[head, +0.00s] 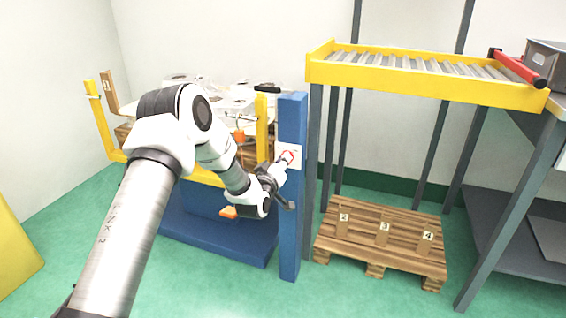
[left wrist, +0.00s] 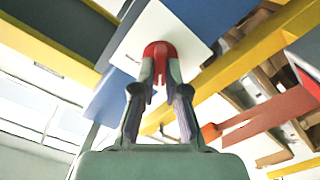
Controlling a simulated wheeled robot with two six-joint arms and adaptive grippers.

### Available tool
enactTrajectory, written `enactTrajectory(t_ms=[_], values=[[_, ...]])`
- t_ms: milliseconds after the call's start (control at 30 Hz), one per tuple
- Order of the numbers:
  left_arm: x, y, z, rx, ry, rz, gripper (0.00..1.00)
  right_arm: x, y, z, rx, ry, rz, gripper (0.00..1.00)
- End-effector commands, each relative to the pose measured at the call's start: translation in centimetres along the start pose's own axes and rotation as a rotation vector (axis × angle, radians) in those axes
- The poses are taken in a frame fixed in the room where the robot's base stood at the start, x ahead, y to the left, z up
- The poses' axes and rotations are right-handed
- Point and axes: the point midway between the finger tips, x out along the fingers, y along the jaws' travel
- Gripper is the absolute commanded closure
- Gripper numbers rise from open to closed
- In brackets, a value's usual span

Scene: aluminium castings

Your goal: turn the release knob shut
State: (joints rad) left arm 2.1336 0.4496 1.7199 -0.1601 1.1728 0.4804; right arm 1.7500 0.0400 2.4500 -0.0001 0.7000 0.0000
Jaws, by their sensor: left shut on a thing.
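The release knob (left wrist: 160,50) is red and sits on a white plate (left wrist: 190,30) in the left wrist view. In the head view the knob (head: 288,155) shows as a small red spot on the white plate, fixed to the blue post (head: 291,220). My left gripper (head: 284,160) reaches the plate from the left, and in the left wrist view its two fingers (left wrist: 160,75) are closed around the knob. The fingers hide part of the knob, and I cannot tell which way it is turned. My right gripper is in neither view.
A yellow roller conveyor (head: 420,85) with a red bar (head: 517,68) stands to the right of the post. Below it a wooden pallet (head: 370,225) with numbered blocks lies on the green floor. A blue base and yellow frame (head: 105,130) with castings stand behind my left arm.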

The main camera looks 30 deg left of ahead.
Motion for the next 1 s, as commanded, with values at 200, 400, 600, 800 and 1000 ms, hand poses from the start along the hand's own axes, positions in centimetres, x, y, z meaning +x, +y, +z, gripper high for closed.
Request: enactTrajectory(t_ms=[200,400,600,800,1000], values=[[-0.03,-0.11,0.11,-0.1,-0.002,-0.001,1.0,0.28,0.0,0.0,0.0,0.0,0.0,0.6],[-0.03,-0.12,0.1,-0.14,-0.002,-0.001,1.0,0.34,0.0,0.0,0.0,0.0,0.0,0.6],[-0.03,-0.12,0.08,-0.148,-0.002,-0.001,1.0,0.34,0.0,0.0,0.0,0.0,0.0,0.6],[-0.03,-0.12,0.08,-0.148,-0.002,-0.001,1.0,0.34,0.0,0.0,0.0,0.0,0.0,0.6],[-0.02,-0.11,0.06,-0.147,-0.002,-0.001,0.62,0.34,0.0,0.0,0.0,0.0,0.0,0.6]])
